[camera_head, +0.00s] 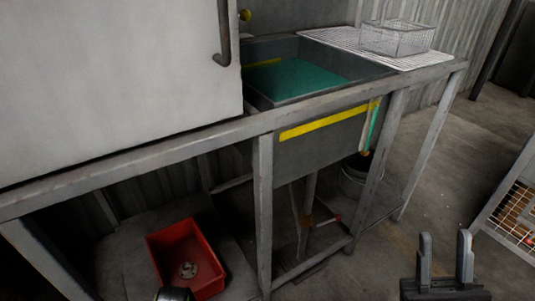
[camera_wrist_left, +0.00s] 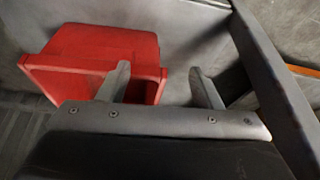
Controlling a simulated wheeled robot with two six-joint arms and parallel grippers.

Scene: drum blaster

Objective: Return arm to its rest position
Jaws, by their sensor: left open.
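My right gripper (camera_head: 444,238) is at the lower right of the head view. Its two fingers point up with a gap between them, and nothing is in it. My left gripper (camera_wrist_left: 158,70) shows in the left wrist view with its fingers apart and empty. A red bin (camera_wrist_left: 88,50) lies beyond its left finger there; whether they touch I cannot tell. In the head view the red bin (camera_head: 205,292) stands on the lower shelf under the frame, with a small metal part (camera_head: 187,270) inside. A dark rounded piece at its front edge may be part of my left arm.
A grey metal frame (camera_head: 262,200) crosses the view, with legs near the bin. It carries a sink (camera_head: 325,135), a white cabinet (camera_head: 110,80) and a wire basket (camera_head: 398,38) on a rack. A wire-mesh cart (camera_head: 515,205) stands at right.

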